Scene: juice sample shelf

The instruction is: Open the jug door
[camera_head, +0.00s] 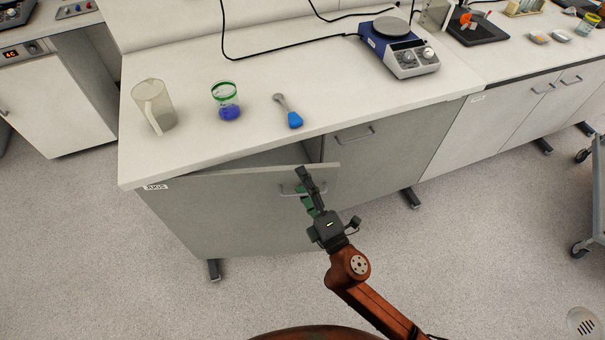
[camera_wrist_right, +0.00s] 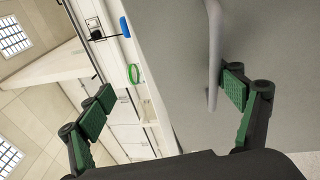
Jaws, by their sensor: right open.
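The jug door (camera_head: 235,210) is the grey cabinet door under the bench's "JUGS" label (camera_head: 155,186). It stands partly open, its right side swung out from the cabinet, with a dark gap above its top edge. Its handle (camera_head: 290,190) is a grey bar near the upper right corner; it also shows in the right wrist view (camera_wrist_right: 214,50). My right gripper (camera_head: 306,188) is at the handle, its fingers spread. In the wrist view the bar lies between the green finger pads, close to the right-hand pad; contact is unclear. My left gripper is out of view.
A closed door (camera_head: 375,155) is to the right. The floor in front is clear.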

